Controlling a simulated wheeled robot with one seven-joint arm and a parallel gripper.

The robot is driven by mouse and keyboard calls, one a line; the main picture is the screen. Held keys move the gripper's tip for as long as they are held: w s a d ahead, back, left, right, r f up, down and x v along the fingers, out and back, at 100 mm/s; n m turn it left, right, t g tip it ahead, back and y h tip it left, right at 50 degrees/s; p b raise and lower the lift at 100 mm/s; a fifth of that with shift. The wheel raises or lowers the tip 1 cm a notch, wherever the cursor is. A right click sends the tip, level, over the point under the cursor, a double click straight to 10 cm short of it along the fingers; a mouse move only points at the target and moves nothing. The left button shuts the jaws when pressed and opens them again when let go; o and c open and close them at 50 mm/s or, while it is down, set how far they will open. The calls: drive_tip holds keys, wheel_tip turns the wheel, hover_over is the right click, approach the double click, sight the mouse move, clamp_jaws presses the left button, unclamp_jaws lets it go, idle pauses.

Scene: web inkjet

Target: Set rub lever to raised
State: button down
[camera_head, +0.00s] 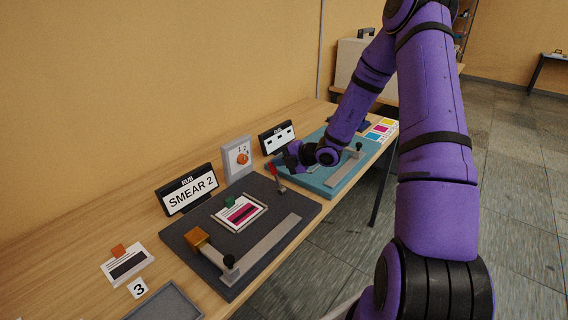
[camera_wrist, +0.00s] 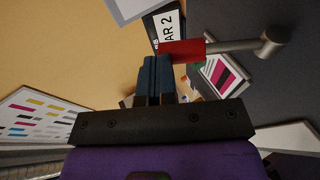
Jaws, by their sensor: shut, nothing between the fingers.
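The lever has a red grip (camera_head: 272,169) on a grey rod (camera_head: 280,184). It stands at the right edge of the dark board (camera_head: 292,208), its red end up and leaning left in the head view. In the wrist view the red grip (camera_wrist: 185,50) lies just beyond my fingertips, and its rod (camera_wrist: 232,46) runs right to a round pivot (camera_wrist: 268,42). My gripper (camera_wrist: 155,62) is shut and empty beside the red grip; I cannot tell whether they touch. In the head view my gripper (camera_head: 287,160) is just right of the lever.
A sign reading SMEAR 2 (camera_head: 190,190) stands behind the dark board. On the board lie a printed card (camera_head: 240,211), an orange block (camera_head: 197,239) and a bar with a black knob (camera_head: 228,261). A dial box (camera_head: 238,158) and a teal board (camera_head: 325,190) are nearby.

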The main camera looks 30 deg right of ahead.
drive_tip(key=shift+w+a, duration=0.15)
drive_tip(key=shift+w, duration=0.35)
idle(0.4)
drive_tip(key=r+v, duration=0.1)
drive_tip(key=v, duration=1.3)
drive_tip(key=shift+w, duration=0.15)
